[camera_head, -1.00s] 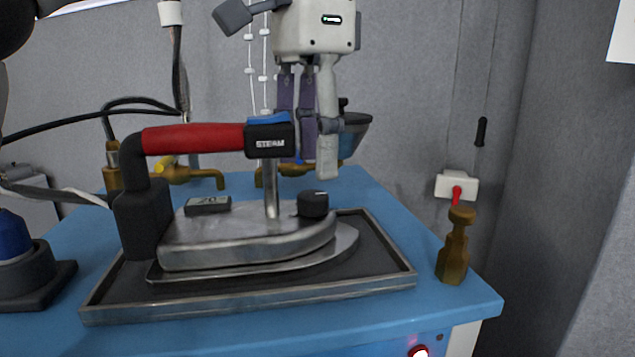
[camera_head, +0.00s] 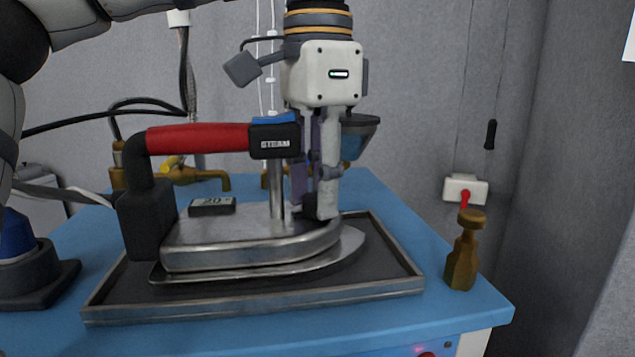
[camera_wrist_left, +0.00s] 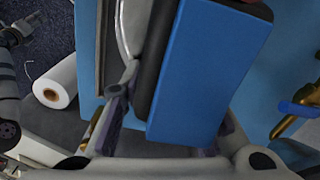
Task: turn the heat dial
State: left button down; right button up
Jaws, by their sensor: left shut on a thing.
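The heat dial (camera_head: 309,206), a small black knob, sits at the front of the steel iron (camera_head: 235,240) and is mostly hidden by my fingers. My left gripper (camera_head: 316,205) points down from above and is shut on the dial. The iron has a red handle (camera_head: 195,137), a black steam block with a blue button (camera_head: 273,118), and a small grey display (camera_head: 212,206). In the left wrist view the blue button (camera_wrist_left: 208,65) fills much of the middle and hides the dial. My right gripper is in neither view.
The iron rests in a dark metal-rimmed tray (camera_head: 270,312) on a blue table (camera_head: 440,318). A brass fitting (camera_head: 463,255) stands at the right corner. Brass taps (camera_head: 200,176) and hoses are behind. A grey wall closes the back. A white roll (camera_wrist_left: 55,85) shows in the left wrist view.

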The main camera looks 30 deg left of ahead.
pick_arm(q)
jog(key=shift+s+r+m+p, duration=0.2)
jog(key=shift+m+p, duration=0.1)
jog(key=shift+m, duration=0.1)
jog(key=shift+w+m, duration=0.1)
jog(key=shift+m, duration=0.5)
jog(key=shift+w+f+m, duration=0.1)
jog(key=shift+f+m, duration=0.1)
jog(key=shift+m, duration=1.7)
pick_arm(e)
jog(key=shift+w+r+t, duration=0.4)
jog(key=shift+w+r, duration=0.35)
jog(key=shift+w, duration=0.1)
pick_arm(q)
jog(key=c, duration=1.2)
grip_release()
